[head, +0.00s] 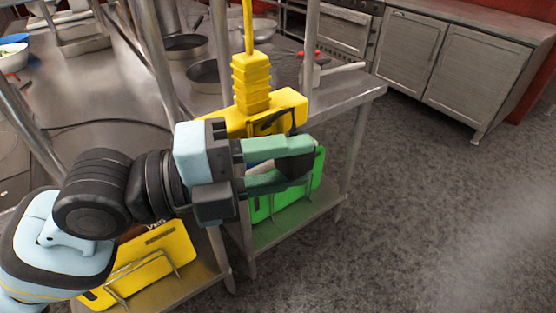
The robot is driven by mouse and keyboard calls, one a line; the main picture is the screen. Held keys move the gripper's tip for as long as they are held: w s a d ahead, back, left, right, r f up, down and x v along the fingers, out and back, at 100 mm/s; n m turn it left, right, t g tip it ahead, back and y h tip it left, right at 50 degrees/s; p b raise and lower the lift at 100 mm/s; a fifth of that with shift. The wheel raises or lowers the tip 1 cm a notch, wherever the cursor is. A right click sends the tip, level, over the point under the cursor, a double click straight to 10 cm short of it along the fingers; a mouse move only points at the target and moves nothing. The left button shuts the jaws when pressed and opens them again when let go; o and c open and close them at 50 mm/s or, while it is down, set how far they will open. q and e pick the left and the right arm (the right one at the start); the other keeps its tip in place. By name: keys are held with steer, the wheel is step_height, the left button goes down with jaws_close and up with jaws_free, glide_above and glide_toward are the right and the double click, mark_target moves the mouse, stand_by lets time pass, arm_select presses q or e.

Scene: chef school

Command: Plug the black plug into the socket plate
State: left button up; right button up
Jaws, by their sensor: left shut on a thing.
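A yellow hanging socket box (293,102) with a ribbed yellow neck and cord is at the upper middle of the head view. I take it to be the socket plate; its sockets are hard to make out. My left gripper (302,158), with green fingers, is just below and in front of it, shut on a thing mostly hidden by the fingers. A small black curved part (281,122), apparently the black plug or its cable, shows between the upper finger and the yellow box. I cannot tell whether it touches the sockets. My right gripper is not in view.
A steel table (345,96) with upright posts stands behind the arm, carrying pans (203,75) and a black cable (100,123). Yellow (155,262) and green boards (275,206) stand in racks below. Steel cabinets (470,70) are at the back right. The right floor is clear.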

arm_select(q)
steer(key=shift+d+r, duration=0.1)
steer(key=shift+r, duration=0.1)
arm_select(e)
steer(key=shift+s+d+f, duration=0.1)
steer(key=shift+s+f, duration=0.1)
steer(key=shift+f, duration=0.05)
arm_select(q)
steer(key=shift+w, duration=0.15)
